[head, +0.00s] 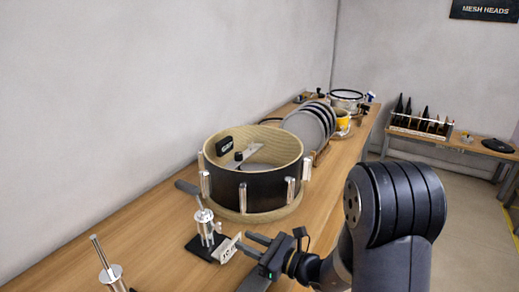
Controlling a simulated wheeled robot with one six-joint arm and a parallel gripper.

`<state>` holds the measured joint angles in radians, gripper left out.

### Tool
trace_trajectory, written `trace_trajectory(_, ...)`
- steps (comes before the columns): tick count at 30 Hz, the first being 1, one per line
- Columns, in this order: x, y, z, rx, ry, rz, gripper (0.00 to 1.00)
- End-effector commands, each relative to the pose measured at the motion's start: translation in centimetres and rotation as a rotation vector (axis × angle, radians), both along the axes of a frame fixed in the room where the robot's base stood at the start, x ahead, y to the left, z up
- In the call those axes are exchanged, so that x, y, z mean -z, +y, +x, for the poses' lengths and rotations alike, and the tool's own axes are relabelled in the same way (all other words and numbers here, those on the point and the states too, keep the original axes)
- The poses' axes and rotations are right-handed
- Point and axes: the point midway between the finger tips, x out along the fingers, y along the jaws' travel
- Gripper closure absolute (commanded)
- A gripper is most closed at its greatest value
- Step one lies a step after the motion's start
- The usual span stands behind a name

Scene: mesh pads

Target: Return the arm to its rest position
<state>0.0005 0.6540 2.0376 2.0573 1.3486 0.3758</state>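My gripper (250,243) is at the lower middle of the head view, above the wooden workbench (155,236). Its two dark fingers point left and stand apart, with a gap between them. The fingertips are close to a small pale plate (228,248) beside a metal stand (205,225) on a black base. I cannot tell whether they touch the plate. My arm reaches in from the lower right, bent at a dark ribbed joint, and hides part of the bench's right edge.
A black drum shell (240,190) with a pale wooden inside stands just behind the gripper. Grey round pads (308,128), a yellow cup (342,121) and a white-topped drum (346,96) are farther back. Another metal post (108,268) is front left.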

Motion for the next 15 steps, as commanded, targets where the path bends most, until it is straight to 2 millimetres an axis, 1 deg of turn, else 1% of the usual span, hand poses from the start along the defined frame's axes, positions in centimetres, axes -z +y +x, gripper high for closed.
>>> trace_trajectory(1,0.0,0.9,0.4,-0.006,0.001,0.0,0.71)
trace_trajectory(12,-0.1,6.7,3.8,-0.003,0.001,0.0,0.71)
trace_trajectory(14,-0.1,7.5,4.2,-0.004,0.001,0.0,0.71)
trace_trajectory(15,-0.3,7.3,4.2,-0.001,0.017,0.009,0.71)
